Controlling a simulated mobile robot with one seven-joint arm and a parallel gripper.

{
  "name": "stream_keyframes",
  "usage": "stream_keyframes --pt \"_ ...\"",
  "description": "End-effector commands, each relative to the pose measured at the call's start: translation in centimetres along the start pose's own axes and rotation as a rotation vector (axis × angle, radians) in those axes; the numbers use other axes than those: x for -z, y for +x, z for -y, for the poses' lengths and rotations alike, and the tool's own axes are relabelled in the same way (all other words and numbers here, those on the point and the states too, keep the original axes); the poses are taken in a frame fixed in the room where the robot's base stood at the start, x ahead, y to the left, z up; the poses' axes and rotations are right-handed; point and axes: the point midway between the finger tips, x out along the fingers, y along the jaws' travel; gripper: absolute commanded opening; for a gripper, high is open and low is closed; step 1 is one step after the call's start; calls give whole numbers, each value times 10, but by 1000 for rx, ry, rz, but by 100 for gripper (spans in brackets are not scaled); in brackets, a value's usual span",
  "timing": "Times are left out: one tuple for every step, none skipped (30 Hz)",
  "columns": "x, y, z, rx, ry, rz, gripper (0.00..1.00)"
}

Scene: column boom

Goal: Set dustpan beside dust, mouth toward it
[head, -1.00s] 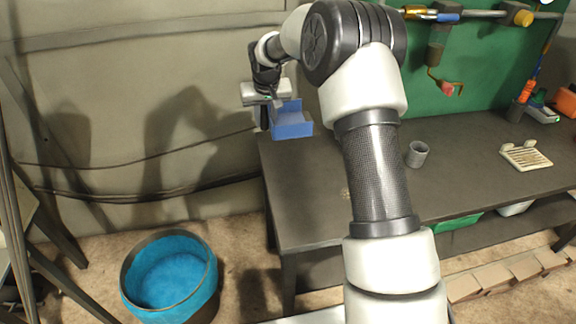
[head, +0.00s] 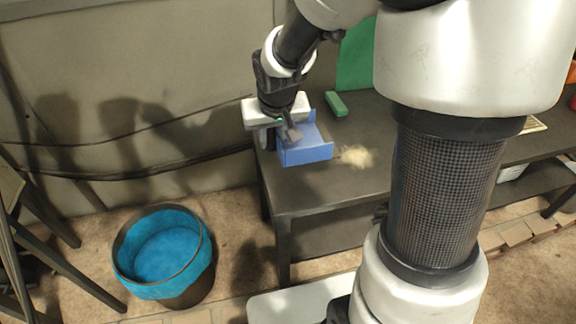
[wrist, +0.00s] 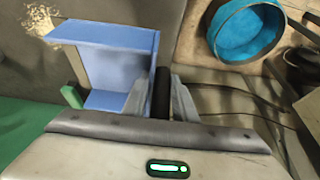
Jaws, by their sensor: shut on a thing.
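The blue dustpan (head: 307,154) is at the left end of the dark table, and I cannot tell whether its base touches the top. My gripper (head: 288,135) is shut on its dark handle (wrist: 162,88). The tan dust pile (head: 356,156) lies on the table just right of the pan. In the wrist view the dust (wrist: 40,28) is off the pan's upper left corner. The pan's open side appears to face right in the head view, roughly toward the dust. The pan (wrist: 118,38) partly hides the table beneath it.
A green block (head: 336,104) lies on the table behind the pan. A bin with a blue liner (head: 165,250) stands on the floor to the left, below the table edge. My arm hides much of the table's right part. The wall is close behind.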

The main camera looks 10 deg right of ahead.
Motion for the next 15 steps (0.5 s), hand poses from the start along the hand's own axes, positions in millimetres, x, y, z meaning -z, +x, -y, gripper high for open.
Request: stream_keyframes --pt "-7 12 0 0 -1 6 0" --pt "-9 18 0 0 -1 6 0" --pt "-11 25 0 0 -1 5 0" --pt "-13 29 0 0 -1 4 0" --pt "-15 33 0 0 -2 5 0" --pt "-16 37 1 1 -2 3 0" --pt "-17 40 1 0 -2 2 0" --pt "-17 41 1 0 -2 2 0" --pt "-18 43 0 0 -2 3 0" --pt "-19 45 0 0 -1 3 0" --pt "-20 47 0 0 -1 3 0" --pt "-22 51 0 0 -1 3 0" --pt "-23 55 0 0 -1 3 0" --pt "-25 59 0 0 -1 4 0" --pt "-28 65 0 0 -1 4 0"
